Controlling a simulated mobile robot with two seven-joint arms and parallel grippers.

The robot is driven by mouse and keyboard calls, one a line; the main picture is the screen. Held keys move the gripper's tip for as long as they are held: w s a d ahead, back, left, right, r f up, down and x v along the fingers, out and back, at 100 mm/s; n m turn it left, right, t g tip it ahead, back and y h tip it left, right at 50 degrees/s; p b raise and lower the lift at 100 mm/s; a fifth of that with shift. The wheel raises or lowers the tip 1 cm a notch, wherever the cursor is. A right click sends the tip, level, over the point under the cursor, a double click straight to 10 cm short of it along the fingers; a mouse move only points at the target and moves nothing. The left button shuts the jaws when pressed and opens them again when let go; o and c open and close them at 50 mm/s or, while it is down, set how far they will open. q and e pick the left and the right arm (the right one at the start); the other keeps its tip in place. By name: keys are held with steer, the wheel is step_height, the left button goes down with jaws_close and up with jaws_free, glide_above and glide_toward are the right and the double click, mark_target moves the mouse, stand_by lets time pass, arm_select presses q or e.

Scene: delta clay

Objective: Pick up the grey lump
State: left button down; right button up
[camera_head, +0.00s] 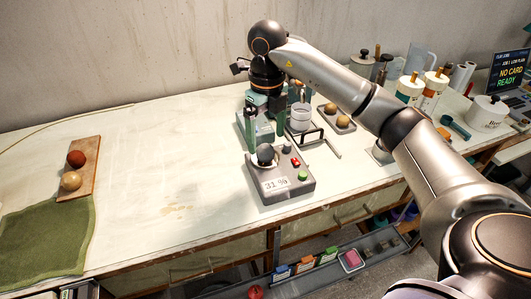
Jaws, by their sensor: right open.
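The grey lump (266,154) is a dark, round ball resting on top of a grey box-shaped device (268,196), which has a display reading about "31 %" and red and green buttons. My right gripper (265,138) points down from above, just behind and over the lump. Its two green-sided fingers are apart, and I see nothing held between them. I cannot tell whether a fingertip touches the lump. My left gripper is out of view.
A board (83,182) with a red-brown ball (76,159) and a tan ball (71,181) lies left, by a green cloth (45,238). Behind the device are a dark metal frame (322,142) and a small tray with lumps (337,122). The table's middle left is clear.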

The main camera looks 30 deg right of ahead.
mark_target(265, 146)
steer(key=f, duration=0.3)
steer(key=shift+w+f, duration=0.2)
steer(key=shift+f, duration=0.05)
jaws_close()
stand_by(0.5)
